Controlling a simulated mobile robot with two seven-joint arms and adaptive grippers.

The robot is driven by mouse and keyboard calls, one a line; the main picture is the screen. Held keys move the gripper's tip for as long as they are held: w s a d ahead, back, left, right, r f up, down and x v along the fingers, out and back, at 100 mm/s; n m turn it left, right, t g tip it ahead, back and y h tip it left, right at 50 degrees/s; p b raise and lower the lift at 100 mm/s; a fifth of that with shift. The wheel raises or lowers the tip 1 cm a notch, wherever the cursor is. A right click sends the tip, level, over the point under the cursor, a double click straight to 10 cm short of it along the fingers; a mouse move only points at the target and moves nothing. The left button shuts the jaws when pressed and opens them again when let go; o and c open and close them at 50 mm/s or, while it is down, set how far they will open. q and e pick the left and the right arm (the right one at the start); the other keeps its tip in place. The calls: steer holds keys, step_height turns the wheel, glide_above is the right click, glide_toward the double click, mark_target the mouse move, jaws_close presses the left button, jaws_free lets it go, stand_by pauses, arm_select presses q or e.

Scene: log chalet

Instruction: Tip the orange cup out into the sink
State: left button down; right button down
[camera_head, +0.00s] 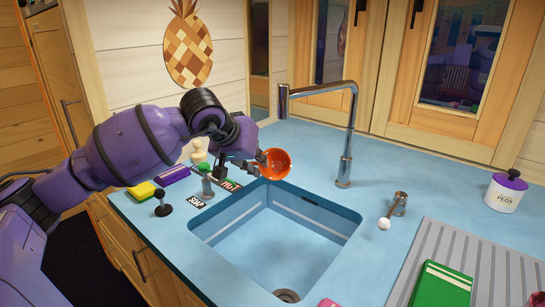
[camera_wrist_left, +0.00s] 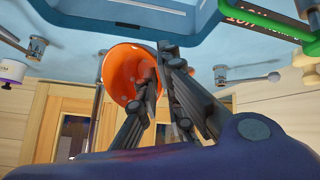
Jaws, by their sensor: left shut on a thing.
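The orange cup (camera_head: 273,163) is tilted on its side, with its open mouth facing right and toward me in the head view. It is over the back left edge of the sink (camera_head: 333,226). My left gripper (camera_head: 257,160) is shut on the cup's left side. In the left wrist view the cup (camera_wrist_left: 121,75) sits between and beyond the dark fingers (camera_wrist_left: 160,72), and pale spots show on it. I cannot tell whether anything is inside it. My right gripper is not in view.
A tall chrome faucet (camera_head: 347,140) stands behind the sink. A yellow sponge (camera_head: 141,191), a dark-topped stopper (camera_head: 162,202) and a soap label (camera_head: 196,202) are at the left.

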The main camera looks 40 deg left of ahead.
mark_target(259, 164)
arm_select(q)
step_height(259, 164, up, 3)
steer(key=g+h+p, duration=0.1)
steer(key=g+p, duration=0.1)
steer(key=shift+w+f+p, duration=0.1)
steer(key=shift+f+p, duration=0.05)
steer(key=shift+p, duration=0.25)
steer(key=shift+r+n+g+h+p, duration=0.2)
steer(key=shift+n+g+h+p, duration=0.3)
steer(key=shift+g, duration=0.5)
steer(key=shift+r+g+h+p, duration=0.35)
steer(key=shift+g+p, duration=0.2)
steer(key=shift+g, duration=0.35)
steer(key=shift+d+r+g+h, duration=0.15)
steer(key=shift+g+h, duration=0.3)
steer(key=shift+g, duration=0.35)
steer(key=shift+r+n+g+h+b, duration=0.3)
steer(key=shift+g+h, duration=0.2)
steer(key=shift+g, duration=0.5)
steer(key=shift+r, duration=0.1)
